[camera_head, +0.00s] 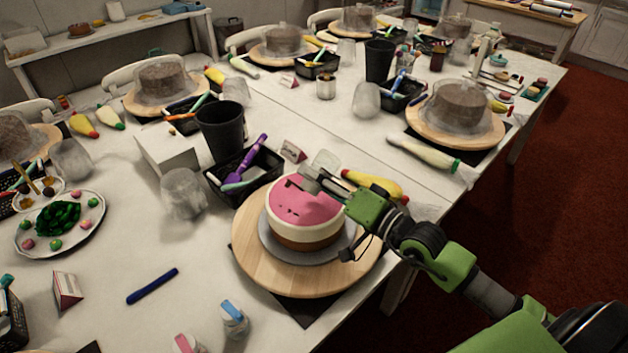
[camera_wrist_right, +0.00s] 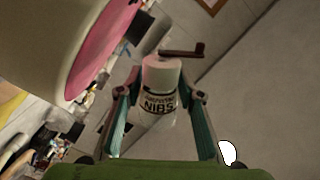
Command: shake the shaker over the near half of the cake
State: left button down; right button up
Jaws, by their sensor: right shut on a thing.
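The cake (camera_head: 305,226) has a pink top, a white band and a brown base. It sits on a grey disc on the round wooden turntable (camera_head: 258,262). Several small dark bits lie on the pink top. My right gripper (camera_head: 318,182) reaches in from the right, at the right side of the cake top. In the right wrist view it is shut on a white shaker (camera_wrist_right: 156,104) lettered "NIBS". A dark brown bent piece (camera_wrist_right: 183,52) shows at the shaker's far end. The cake (camera_wrist_right: 70,50) is at the upper left there. My left gripper is out of view.
Behind the cake stand a black basket (camera_head: 215,188) with a purple tool, a black cup (camera_head: 220,130) and a yellow piping bag (camera_head: 378,184). A blue-topped shaker (camera_head: 235,320), a pink-topped one (camera_head: 187,345) and a blue pen (camera_head: 152,286) lie in front left. The table's right edge is close to the turntable.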

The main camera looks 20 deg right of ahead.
jog(key=shift+r, duration=0.1)
jog(key=shift+w+d+r+b, duration=0.1)
jog(key=shift+w+d+b, duration=0.05)
jog(key=shift+d+b, duration=0.15)
jog(key=shift+a+f, duration=0.2)
jog(key=shift+a, duration=0.1)
jog(key=shift+s+a+r+n+b, duration=0.1)
jog(key=shift+s+r+n+b, duration=0.1)
jog(key=shift+n+b, duration=0.3)
jog(key=shift+w+d+r, duration=0.15)
jog(key=shift+d, duration=0.15)
jog(key=shift+a+f+b, duration=0.25)
jog(key=shift+a+b, duration=0.05)
jog(key=shift+b, duration=0.1)
